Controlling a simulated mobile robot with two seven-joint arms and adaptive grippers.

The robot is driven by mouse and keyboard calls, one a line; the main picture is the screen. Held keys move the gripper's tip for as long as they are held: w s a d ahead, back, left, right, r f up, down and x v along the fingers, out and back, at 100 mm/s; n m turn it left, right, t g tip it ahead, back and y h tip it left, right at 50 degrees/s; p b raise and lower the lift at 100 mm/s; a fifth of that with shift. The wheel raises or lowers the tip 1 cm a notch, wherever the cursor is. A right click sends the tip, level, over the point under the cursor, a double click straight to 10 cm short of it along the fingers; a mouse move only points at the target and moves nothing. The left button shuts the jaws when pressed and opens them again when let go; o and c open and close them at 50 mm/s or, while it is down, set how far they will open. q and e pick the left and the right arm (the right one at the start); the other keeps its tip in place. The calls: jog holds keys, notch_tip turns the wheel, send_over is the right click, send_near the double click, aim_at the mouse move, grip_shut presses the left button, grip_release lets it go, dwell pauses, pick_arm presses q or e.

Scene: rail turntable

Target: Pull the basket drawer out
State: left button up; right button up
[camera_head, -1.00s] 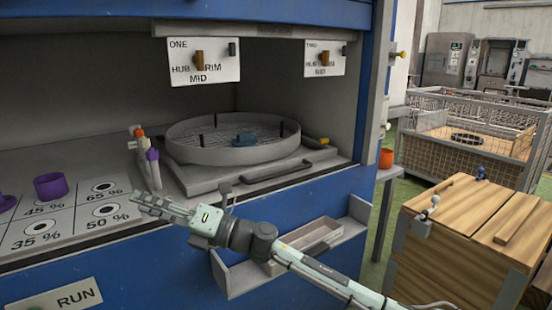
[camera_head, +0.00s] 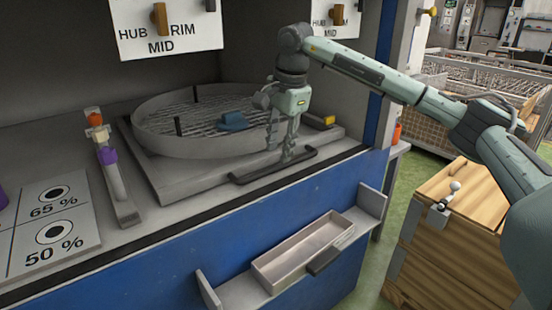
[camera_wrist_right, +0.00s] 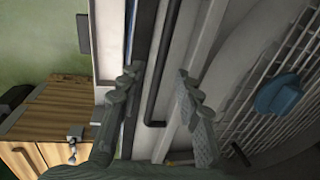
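The basket drawer (camera_head: 165,189) is a grey flat tray carrying a round wire-mesh basket (camera_head: 150,142) with a blue piece (camera_head: 232,121) in it. A black bar handle (camera_head: 247,177) runs along the drawer's front edge, close to the cabinet's front lip. My right gripper (camera_head: 280,155) points down at the handle with its fingers apart. In the right wrist view, the open fingers (camera_wrist_right: 158,98) lie on either side of the dark handle bar (camera_wrist_right: 165,62). I see no closed contact, and cannot tell whether the fingertips reach below the bar. My left gripper is not in view.
A holder with orange and purple pieces (camera_head: 109,170) stands left of the drawer. Below, a small tray (camera_head: 300,258) sits on a shelf that juts from the blue front. A wooden crate (camera_head: 450,245) stands at the right. Signs (camera_head: 165,25) hang above the basket.

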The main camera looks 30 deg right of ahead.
aim_at(275, 167)
jog(key=shift+w+f, duration=0.2)
jog(key=shift+f, duration=0.55)
jog(key=shift+w+f, duration=0.15)
jog(key=shift+f, duration=0.6)
jog(key=shift+w+f, duration=0.2)
jog(key=shift+f, duration=0.55)
jog(key=shift+c, duration=0.4)
grip_shut()
